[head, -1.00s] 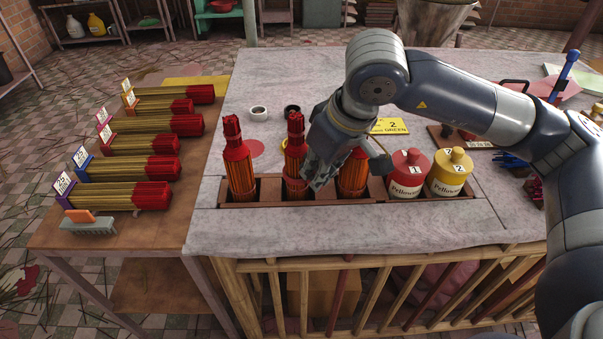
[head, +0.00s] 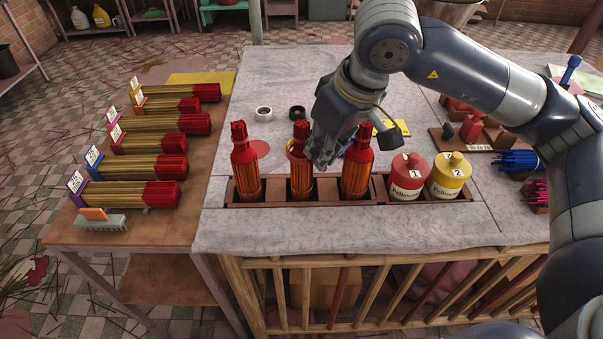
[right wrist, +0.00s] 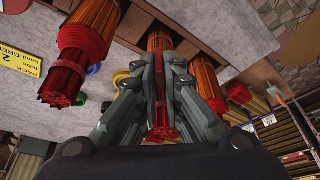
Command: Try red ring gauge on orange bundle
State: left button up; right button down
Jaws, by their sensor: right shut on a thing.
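Three orange bundles with red tops stand upright in a wooden rack (head: 273,190): a left one (head: 245,172), a middle one (head: 301,172) and a right one (head: 356,172). My right gripper (head: 322,160) is beside the middle bundle's upper part, toward the right bundle. In the right wrist view my fingers (right wrist: 158,75) are nearly together and cross in front of the middle bundle (right wrist: 165,38). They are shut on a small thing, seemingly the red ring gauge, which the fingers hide. I cannot tell whether it touches the bundle. My left gripper is out of view.
A red jar (head: 407,175) and a yellow jar (head: 449,175) stand in the rack's right end. Several stick bundles (head: 130,168) lie on the left table. The stone top in front is clear.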

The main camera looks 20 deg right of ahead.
jog(key=shift+r+p, duration=0.4)
jog(key=shift+r, duration=0.55)
jog(key=shift+r+p, duration=0.45)
jog(key=shift+r, duration=0.3)
jog(key=shift+r+p, duration=1.2)
jog(key=shift+r, duration=0.8)
pick_arm(q)
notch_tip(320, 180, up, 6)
jog(key=p, duration=0.2)
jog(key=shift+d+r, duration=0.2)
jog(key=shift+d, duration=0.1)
pick_arm(e)
jog(key=shift+r, duration=1.8)
